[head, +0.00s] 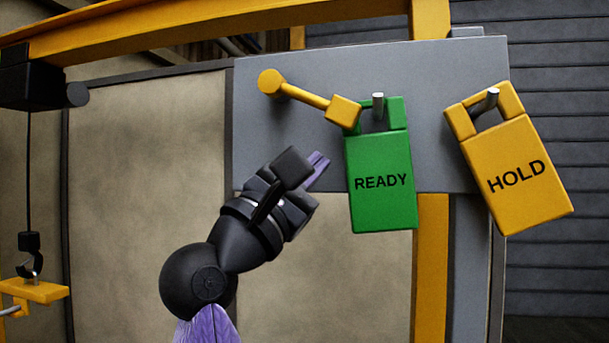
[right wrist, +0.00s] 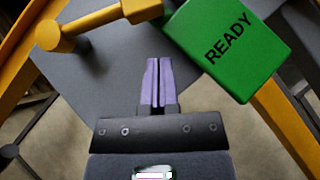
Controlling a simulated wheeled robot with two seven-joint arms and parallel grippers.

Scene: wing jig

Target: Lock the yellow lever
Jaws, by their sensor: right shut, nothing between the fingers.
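The yellow lever (head: 305,97) is on the grey panel. Its round end is at the upper left, and its arm slopes down right to a block end beside the green READY tag. The lever also shows at the top of the right wrist view (right wrist: 92,27). My right gripper (head: 319,167) is below the lever and left of the READY tag, apart from both in the head view. Its purple fingers (right wrist: 154,82) are together with nothing between them. My left gripper is not in view.
The green READY tag (head: 381,185) hangs on a peg (head: 378,105). A yellow HOLD tag (head: 518,178) hangs tilted on another peg at the right. The grey panel (head: 420,70) backs them. A hook (head: 30,262) with a yellow piece hangs at the far left.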

